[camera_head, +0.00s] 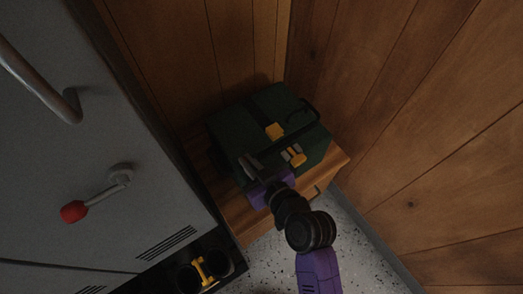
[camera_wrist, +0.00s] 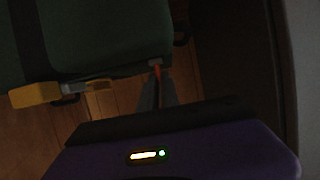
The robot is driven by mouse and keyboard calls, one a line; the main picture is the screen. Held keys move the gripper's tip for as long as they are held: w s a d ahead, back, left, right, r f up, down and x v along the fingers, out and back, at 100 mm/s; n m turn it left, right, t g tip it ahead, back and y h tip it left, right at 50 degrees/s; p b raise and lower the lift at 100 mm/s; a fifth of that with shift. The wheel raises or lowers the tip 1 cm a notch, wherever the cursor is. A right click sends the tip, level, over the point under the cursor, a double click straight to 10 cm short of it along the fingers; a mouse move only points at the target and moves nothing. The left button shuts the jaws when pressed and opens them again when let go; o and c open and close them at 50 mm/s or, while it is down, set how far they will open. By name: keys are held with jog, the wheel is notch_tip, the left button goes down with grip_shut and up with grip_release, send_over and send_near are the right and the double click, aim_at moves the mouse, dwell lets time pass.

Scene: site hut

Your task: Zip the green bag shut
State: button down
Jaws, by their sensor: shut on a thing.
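The green bag (camera_head: 235,125) stands on a small wooden cabinet in the corner, with dark straps and yellow buckles (camera_head: 275,130). In the wrist view the bag (camera_wrist: 100,30) fills the upper left, with a yellow buckle (camera_wrist: 35,95) hanging at its side. My gripper (camera_head: 247,162) is at the bag's near left end. The fingers hide part of the pull. I cannot tell how far the zip is open.
The wooden cabinet (camera_head: 245,225) has little bare top around the bag. A grey locker (camera_head: 90,140) with a red-tipped handle (camera_head: 74,211) stands close on the left. Wood-panelled walls (camera_head: 420,120) close in behind and right. Black and yellow items (camera_head: 205,270) sit low beside the locker.

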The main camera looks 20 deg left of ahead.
jog(key=shift+s+a, duration=0.2)
jog(key=shift+s, duration=0.1)
jog(key=c, duration=1.6)
grip_release()
jog(key=shift+d+r, duration=0.1)
jog(key=shift+d, duration=0.15)
jog(key=v, duration=0.7)
jog(key=shift+s+d, duration=0.1)
jog(key=shift+s, duration=0.05)
